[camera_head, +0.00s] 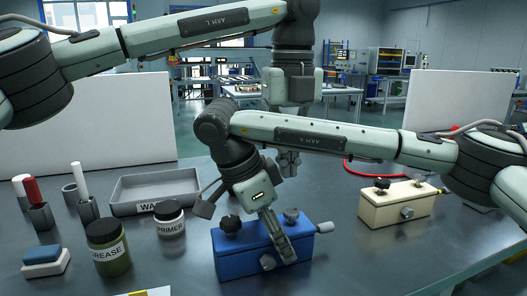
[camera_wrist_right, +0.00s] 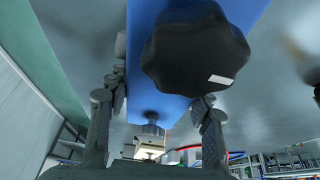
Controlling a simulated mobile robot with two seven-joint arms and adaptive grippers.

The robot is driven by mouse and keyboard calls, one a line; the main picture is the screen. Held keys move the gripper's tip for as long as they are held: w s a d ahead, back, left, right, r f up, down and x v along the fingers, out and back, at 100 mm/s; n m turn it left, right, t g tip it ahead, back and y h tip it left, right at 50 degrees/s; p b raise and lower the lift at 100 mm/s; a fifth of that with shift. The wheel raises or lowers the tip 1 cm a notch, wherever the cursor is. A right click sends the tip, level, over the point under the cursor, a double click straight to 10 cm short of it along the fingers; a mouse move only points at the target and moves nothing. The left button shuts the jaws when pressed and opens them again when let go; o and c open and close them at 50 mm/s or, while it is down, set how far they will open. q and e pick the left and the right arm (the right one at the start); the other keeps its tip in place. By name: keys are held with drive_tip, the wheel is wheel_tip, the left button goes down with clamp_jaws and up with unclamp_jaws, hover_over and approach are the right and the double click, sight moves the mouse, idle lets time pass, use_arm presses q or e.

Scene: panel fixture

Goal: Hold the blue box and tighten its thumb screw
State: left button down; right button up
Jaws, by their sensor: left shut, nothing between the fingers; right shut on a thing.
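The blue box (camera_head: 235,256) stands on the table in the front middle. In the right wrist view the fingers (camera_wrist_right: 158,120) straddle the blue box (camera_wrist_right: 140,85), with the black knob (camera_wrist_right: 195,50) close to the camera. My left gripper (camera_head: 288,163) is shut and empty, above and behind the box, partly hidden by my right arm.
A cream box (camera_head: 396,207) with black knobs stands at right, near a red cable (camera_head: 375,172). A grey tray (camera_head: 155,190), a primer jar (camera_head: 169,217), a grease jar (camera_head: 109,248), marker holders (camera_head: 41,215) and a blue-white block (camera_head: 45,261) are at left. The front right is clear.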

sight(291, 217)
use_arm(q)
drive_tip(key=shift+s+a+f, duration=0.1)
drive_tip(key=shift+a+f, duration=0.05)
drive_tip(key=shift+f, duration=1.4)
drive_tip(key=shift+s+a+f, duration=0.1)
drive_tip(key=shift+f, duration=1.4)
drive_tip(key=shift+s+d, duration=0.3)
drive_tip(key=shift+d, duration=0.1)
drive_tip(key=shift+w, duration=0.1)
